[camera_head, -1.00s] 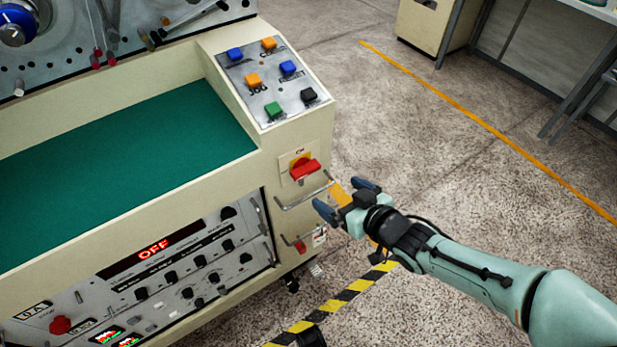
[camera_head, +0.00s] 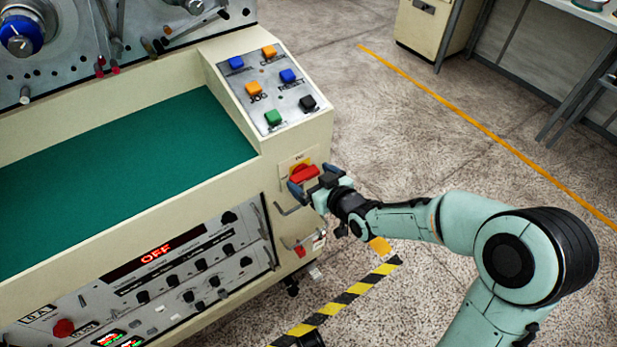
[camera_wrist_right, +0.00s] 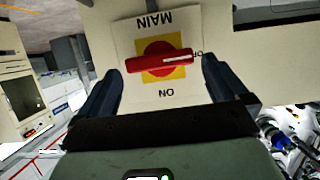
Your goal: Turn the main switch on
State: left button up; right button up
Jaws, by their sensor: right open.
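The main switch (camera_head: 303,174) is a red rotary handle on a yellow plate, on the end face of the cream machine. In the right wrist view the red handle (camera_wrist_right: 160,61) lies nearly level, its white mark toward the right, on a label reading MAIN and ON, upside down. My right gripper (camera_head: 313,181) is open right in front of the switch. In the wrist view its fingers (camera_wrist_right: 160,85) stand on either side of the handle, with gaps showing. Contact cannot be told. The display (camera_head: 156,256) reads OFF. My left gripper is not in view.
A wire handle (camera_head: 285,208) sits just below the switch, with a small red knob (camera_head: 300,250) lower down. A panel of coloured buttons (camera_head: 270,85) is above.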

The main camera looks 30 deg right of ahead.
jog(key=shift+x, duration=0.9)
